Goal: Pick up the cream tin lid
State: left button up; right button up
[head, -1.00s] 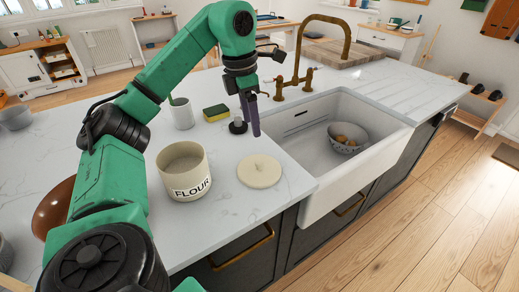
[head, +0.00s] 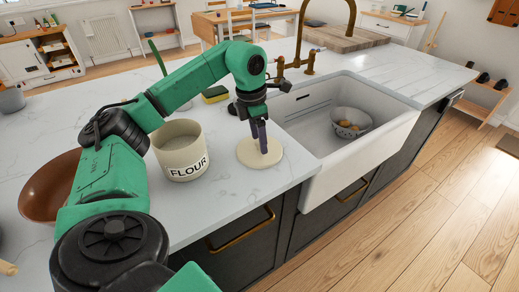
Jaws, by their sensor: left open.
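The cream tin lid (head: 247,154), round and flat, lies on the white counter between the flour tin and the sink's front left corner. The cream flour tin (head: 180,160) stands open to its left, with pale contents. My left gripper (head: 263,150) points down over the lid, with its fingers in front of the lid's middle and hiding the knob. It is open; whether the fingers touch the lid cannot be told. My right gripper is not in view.
The white sink (head: 392,140) holds a bowl (head: 349,122) with several round items. A brown bowl (head: 42,190) stands left of the tin. A sponge (head: 214,95) lies behind my left gripper. The counter's front edge is close to the lid.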

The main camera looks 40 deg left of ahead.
pick_arm(q)
jog(key=shift+a, duration=0.1)
jog(key=c, duration=0.7)
grip_shut()
